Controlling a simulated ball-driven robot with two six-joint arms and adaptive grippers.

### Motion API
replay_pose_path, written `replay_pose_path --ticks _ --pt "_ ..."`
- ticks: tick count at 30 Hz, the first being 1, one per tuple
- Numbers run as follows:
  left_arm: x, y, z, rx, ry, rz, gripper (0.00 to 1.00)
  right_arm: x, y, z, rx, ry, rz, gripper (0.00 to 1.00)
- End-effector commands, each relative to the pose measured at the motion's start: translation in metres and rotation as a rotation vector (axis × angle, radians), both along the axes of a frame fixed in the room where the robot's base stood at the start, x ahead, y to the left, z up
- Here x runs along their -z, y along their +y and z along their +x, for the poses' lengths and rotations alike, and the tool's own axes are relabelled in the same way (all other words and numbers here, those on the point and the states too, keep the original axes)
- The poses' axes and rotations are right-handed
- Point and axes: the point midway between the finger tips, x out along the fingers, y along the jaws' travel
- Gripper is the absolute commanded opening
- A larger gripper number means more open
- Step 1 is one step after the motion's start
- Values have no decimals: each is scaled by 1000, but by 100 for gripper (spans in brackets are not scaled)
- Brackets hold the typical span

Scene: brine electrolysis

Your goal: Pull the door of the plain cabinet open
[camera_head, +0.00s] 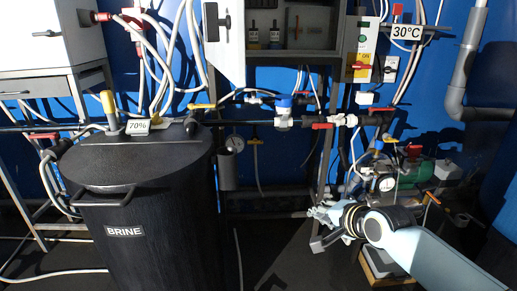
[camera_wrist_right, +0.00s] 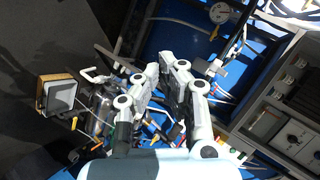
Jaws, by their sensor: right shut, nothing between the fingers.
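A white cabinet (camera_head: 38,50) with a dark handle (camera_head: 47,33) stands at the upper left of the head view; its front looks shut. Another cabinet (camera_head: 341,30) at the top middle stands open, its white door (camera_head: 221,50) swung to the left with a black handle on it. I cannot tell for sure which is the plain cabinet. My right gripper (camera_head: 313,214) is low at the right, well below and away from both cabinets. My left gripper is not in view.
A black brine tank (camera_head: 150,225) stands at the left front. Pipes, hoses and valves (camera_head: 283,112) run along the blue wall. A green pump (camera_head: 412,172) is on the right. A grey panel with knobs (camera_wrist_right: 285,120) fills the right of the wrist view.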

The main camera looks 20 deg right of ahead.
Motion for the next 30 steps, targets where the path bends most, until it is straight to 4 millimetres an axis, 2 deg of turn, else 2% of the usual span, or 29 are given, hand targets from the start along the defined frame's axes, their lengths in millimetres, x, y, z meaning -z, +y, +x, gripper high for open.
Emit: replay_pose_path --ticks 1,2,3,5,6,9,12,15,20,30 --pt "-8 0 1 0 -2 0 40 -65 4 27 9 -93 60 0" --pt "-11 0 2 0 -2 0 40 -100 7 40 13 -143 99 0" --pt "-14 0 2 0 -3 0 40 -145 11 53 13 -207 150 0" --pt "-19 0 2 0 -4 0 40 -208 18 66 3 -291 214 0" --pt "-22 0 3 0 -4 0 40 -245 23 72 -7 -342 251 0" --pt "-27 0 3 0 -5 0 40 -319 33 75 -38 -438 317 0" --pt "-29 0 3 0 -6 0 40 -362 40 73 -62 -495 354 0" --pt "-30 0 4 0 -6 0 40 -379 44 73 -72 -517 373 0" --pt "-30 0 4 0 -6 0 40 -381 47 89 -72 -520 378 0" --pt "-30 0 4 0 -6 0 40 -380 63 158 -72 -518 376 0"
